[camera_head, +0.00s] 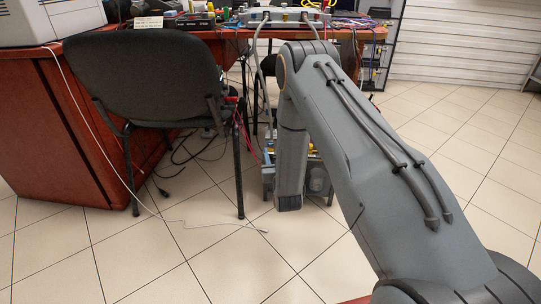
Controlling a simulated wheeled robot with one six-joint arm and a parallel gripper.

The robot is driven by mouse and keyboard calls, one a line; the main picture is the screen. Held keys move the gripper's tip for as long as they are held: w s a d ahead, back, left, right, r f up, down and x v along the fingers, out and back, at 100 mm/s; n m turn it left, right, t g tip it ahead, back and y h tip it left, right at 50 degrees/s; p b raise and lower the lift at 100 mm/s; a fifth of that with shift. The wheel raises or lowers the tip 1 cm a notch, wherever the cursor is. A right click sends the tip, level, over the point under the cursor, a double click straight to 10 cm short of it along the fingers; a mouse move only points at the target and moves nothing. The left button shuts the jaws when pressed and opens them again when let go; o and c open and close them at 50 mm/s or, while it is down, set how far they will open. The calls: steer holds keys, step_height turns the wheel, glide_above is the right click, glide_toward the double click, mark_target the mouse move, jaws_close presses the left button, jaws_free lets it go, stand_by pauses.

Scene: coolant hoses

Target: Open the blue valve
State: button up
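I cannot pick out a blue valve for sure. A grey unit with small coloured parts (285,14) sits on the desk at the top centre, and grey hoses (257,60) arch from it and hang down. A blue-grey unit (268,176) with yellow bits stands low behind my arm, and my arm hides much of it. My arm rises from the bottom right, bends at the top centre and points down, ending around the middle of the picture. No gripper fingers show there.
A black office chair (140,75) stands at the left beside a reddish wooden desk (60,150). A thin white cable (185,225) lies on the tiled floor. Dark cables lie under the desk. The floor (480,140) at the right is clear.

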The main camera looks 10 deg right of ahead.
mark_target(271, 144)
steer(key=w+b, duration=0.1)
steer(key=w, duration=0.1)
steer(key=w+f+b, duration=0.1)
steer(key=w, duration=0.2)
steer(key=w+b, duration=0.1)
steer(key=w, duration=0.2)
steer(key=shift+d+f+b, duration=0.2)
steer(key=shift+f+b, duration=0.1)
steer(key=shift+b, duration=0.1)
jaws_close()
